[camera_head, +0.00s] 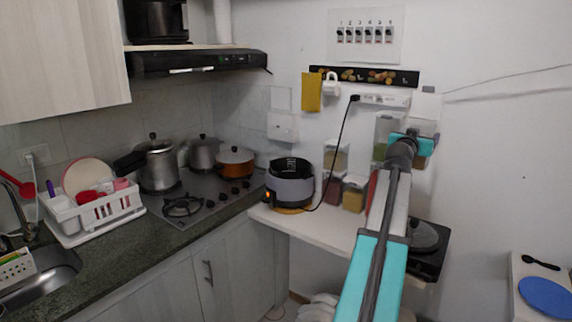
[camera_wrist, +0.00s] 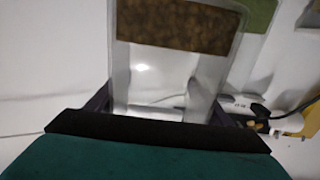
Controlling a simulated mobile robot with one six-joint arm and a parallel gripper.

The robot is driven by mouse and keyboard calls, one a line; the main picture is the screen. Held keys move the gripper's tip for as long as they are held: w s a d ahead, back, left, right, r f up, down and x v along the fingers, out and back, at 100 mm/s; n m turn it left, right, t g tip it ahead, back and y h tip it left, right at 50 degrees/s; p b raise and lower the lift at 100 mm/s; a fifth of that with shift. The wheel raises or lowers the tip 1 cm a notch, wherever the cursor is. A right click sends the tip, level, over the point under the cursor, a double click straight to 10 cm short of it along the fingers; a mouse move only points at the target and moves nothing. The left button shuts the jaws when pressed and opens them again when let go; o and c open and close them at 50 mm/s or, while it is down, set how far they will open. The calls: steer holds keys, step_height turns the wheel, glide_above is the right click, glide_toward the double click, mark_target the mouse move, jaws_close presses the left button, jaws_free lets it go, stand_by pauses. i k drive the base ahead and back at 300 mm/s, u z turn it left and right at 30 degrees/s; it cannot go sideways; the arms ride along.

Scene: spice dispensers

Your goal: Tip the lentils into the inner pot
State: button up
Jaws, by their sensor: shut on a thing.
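My gripper (camera_head: 412,138) is at the wall on the right in the head view, shut on a clear container with brown lentils (camera_head: 426,148). In the wrist view the gripper (camera_wrist: 160,112) has a dark finger on either side of the clear container (camera_wrist: 165,75). The brown lentils (camera_wrist: 185,22) show at the top of that picture. The container looks about upright, partly hidden by the gripper in the head view. The dark inner pot (camera_head: 291,166) sits in the grey cooker (camera_head: 290,188), open at the top, to the left of and below my gripper.
A clear container with green contents (camera_head: 386,128) is close left of the held one. More filled containers (camera_head: 354,194) stand right of the cooker on the white shelf (camera_head: 310,226). A power strip (camera_head: 383,99) has a black cord hanging to the cooker. A black hotplate (camera_head: 428,250) is at right.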

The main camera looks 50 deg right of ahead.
mark_target(285, 167)
steer(key=i, duration=1.2)
